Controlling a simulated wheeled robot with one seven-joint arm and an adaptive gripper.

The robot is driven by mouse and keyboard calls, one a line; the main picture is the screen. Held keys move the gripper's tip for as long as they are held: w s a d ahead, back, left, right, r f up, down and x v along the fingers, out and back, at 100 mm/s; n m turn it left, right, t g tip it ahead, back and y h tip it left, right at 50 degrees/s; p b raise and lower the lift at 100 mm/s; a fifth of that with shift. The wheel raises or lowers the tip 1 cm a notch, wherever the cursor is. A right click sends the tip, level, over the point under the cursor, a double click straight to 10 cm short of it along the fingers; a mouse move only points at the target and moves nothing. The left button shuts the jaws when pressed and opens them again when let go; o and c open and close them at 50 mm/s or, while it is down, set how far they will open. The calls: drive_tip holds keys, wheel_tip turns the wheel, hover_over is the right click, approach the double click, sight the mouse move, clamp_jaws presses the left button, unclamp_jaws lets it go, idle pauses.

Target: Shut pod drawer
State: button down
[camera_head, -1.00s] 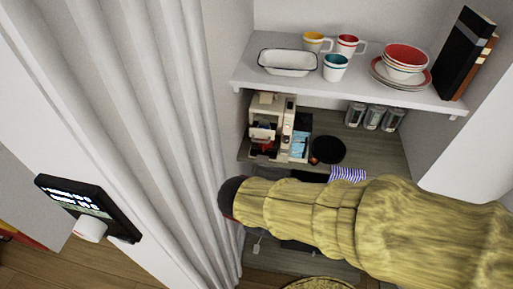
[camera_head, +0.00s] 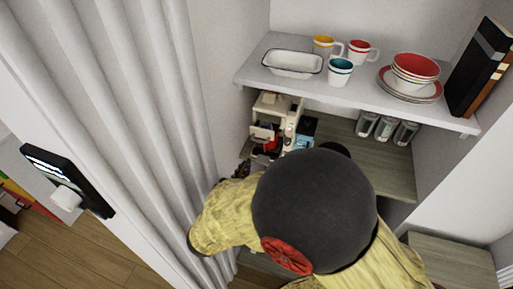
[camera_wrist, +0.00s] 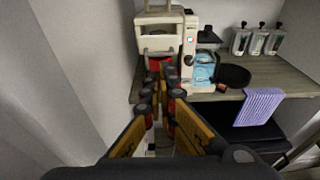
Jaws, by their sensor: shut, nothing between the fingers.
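A cream coffee machine (camera_head: 291,118) stands on the wooden lower shelf, partly hidden by my arm. A pale drawer-like part (camera_head: 262,132) juts from its front, with red below it. In the wrist view the machine (camera_wrist: 188,40) is ahead, with the pale part (camera_wrist: 159,42) at its left and the red area (camera_wrist: 160,63) just beyond my fingers. My gripper (camera_wrist: 166,72) is shut and empty, pointing at the machine's lower front. Whether the fingertips touch it I cannot tell. In the head view only the dark fingers (camera_head: 243,170) show past my sleeve.
A shelf above holds a white dish (camera_head: 292,64), mugs (camera_head: 341,72), bowls (camera_head: 414,68) and books (camera_head: 478,68). Several canisters (camera_wrist: 257,40), a black disc (camera_wrist: 234,75) and a striped cloth (camera_wrist: 258,105) are right of the machine. A white curtain (camera_head: 120,110) is close on the left.

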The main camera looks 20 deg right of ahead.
drive_tip(key=b, duration=0.2)
approach(262, 133)
wheel_tip(262, 133, down, 3)
drive_tip(key=w+d, duration=0.2)
drive_tip(key=shift+w+r, duration=0.15)
drive_tip(key=shift+w, duration=0.2)
drive_tip(key=x, duration=0.2)
drive_tip(key=r+b+x, duration=0.1)
drive_tip(key=x, duration=0.2)
drive_tip(key=b+x, duration=0.1)
drive_tip(key=x, duration=0.2)
drive_tip(key=shift+w+d+r, duration=0.2)
drive_tip(key=shift+w+r, duration=0.05)
drive_tip(key=shift+r, duration=0.1)
drive_tip(key=shift+a, duration=0.1)
